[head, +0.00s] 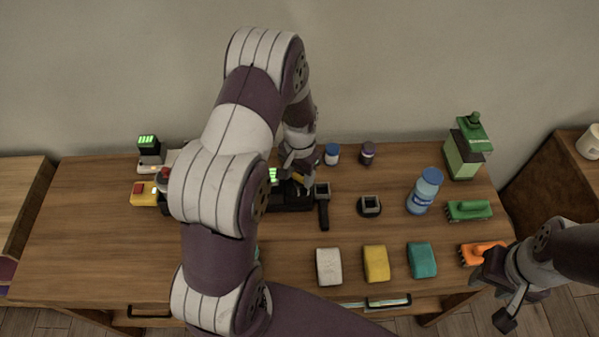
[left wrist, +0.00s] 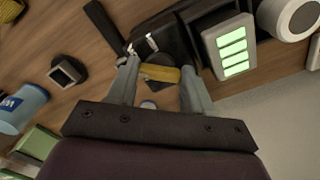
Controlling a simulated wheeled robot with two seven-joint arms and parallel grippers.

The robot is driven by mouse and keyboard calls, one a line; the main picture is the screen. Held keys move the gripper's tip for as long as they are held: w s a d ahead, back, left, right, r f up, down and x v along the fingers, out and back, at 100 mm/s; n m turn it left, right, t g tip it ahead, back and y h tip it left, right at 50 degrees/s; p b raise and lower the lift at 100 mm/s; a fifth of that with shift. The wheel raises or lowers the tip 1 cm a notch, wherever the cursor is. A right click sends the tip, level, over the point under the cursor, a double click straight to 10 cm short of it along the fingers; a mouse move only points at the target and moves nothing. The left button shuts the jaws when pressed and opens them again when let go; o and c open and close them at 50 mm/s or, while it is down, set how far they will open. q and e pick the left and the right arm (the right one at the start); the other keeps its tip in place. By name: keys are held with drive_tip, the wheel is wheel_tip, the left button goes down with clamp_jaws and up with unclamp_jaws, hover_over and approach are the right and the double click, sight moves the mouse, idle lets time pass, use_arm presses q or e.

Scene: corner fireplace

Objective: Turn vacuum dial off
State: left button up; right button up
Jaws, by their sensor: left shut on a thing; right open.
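The vacuum (head: 292,199) is a black device lying on the wooden table, mostly hidden behind my left arm. Its lit green bar display also shows in the left wrist view (left wrist: 233,52). The dial is a yellow bar (left wrist: 160,73) on the vacuum's black body. My left gripper (head: 299,182) is down at the vacuum from above, its fingers on either side of the yellow dial, shut on it; the finger contact is partly hidden. My right gripper (head: 506,292) is open and empty, off the table's right front corner.
Sponges in white (head: 329,267), yellow (head: 376,264) and teal (head: 422,260) lie along the front. A blue bottle (head: 424,192), green brush (head: 468,210) and orange brush (head: 480,253) are at the right. A red and yellow device (head: 144,193) is at the left.

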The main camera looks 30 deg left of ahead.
sight(300, 178)
use_arm(q)
drive_tip(key=n, duration=0.4)
drive_tip(key=shift+r+p, duration=0.1)
drive_tip(key=shift+p, duration=0.3)
drive_tip(key=shift+w+n, duration=0.1)
drive_tip(key=shift+n, duration=1.7)
drive_tip(key=o, duration=1.1)
drive_tip(key=shift+c, duration=0.2)
wheel_tip(300, 178, up, 13)
drive_tip(key=shift+f+b, duration=0.2)
drive_tip(key=shift+b, duration=0.15)
